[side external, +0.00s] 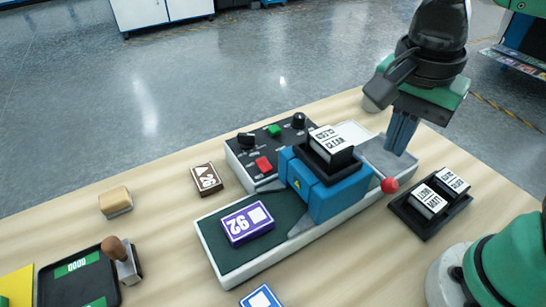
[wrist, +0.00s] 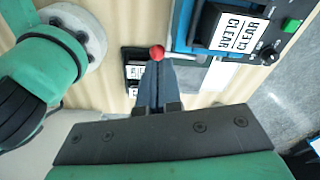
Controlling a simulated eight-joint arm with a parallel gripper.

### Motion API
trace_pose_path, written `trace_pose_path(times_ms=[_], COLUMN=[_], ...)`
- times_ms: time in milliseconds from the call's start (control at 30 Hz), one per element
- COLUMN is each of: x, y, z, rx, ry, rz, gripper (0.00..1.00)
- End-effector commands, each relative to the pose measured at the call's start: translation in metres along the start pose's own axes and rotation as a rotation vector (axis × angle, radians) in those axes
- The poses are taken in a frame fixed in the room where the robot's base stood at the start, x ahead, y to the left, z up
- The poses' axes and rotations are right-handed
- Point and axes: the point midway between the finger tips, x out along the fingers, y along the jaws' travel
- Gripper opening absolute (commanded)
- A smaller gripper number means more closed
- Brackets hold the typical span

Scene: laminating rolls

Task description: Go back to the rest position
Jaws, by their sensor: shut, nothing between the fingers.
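My gripper (side external: 402,133) is shut and empty. In the side view it points down above the grey plate at the right end of the laminating machine (side external: 327,190). The wrist view shows its closed fingers (wrist: 157,85) next to the machine's red ball knob (wrist: 157,52), which is also at the machine's right side in the side view (side external: 389,185). A black and white roll block (side external: 331,143) sits on top of the blue machine body, and it shows in the wrist view (wrist: 237,30). A purple block marked 92 (side external: 247,222) lies on the machine's dark green bed.
A black tray (side external: 405,213) with two white-labelled blocks stands right of the machine. A brown block (side external: 207,179), a tan block (side external: 115,201), a wooden-handled stamp (side external: 122,258) and a black tray with green labels (side external: 47,290) lie to the left. A blue-edged card (side external: 261,299) is at the front.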

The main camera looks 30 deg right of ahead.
Motion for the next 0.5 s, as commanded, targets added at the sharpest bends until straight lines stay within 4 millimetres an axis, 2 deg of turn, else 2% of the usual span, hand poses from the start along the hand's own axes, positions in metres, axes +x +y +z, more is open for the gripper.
trace_pose_path(times_ms=[167,267,367,500], x=[0.001,0.006,0.016,0.032], y=[-0.001,-0.005,-0.015,-0.031], z=[-0.001,-0.004,-0.012,-0.03], rx=[-0.011,-0.082,-0.243,-0.543], ry=[-0.002,-0.01,-0.015,0.04], rz=[-0.005,-0.039,-0.118,-0.266], gripper=[0.0,0.0,0.0,0.0])
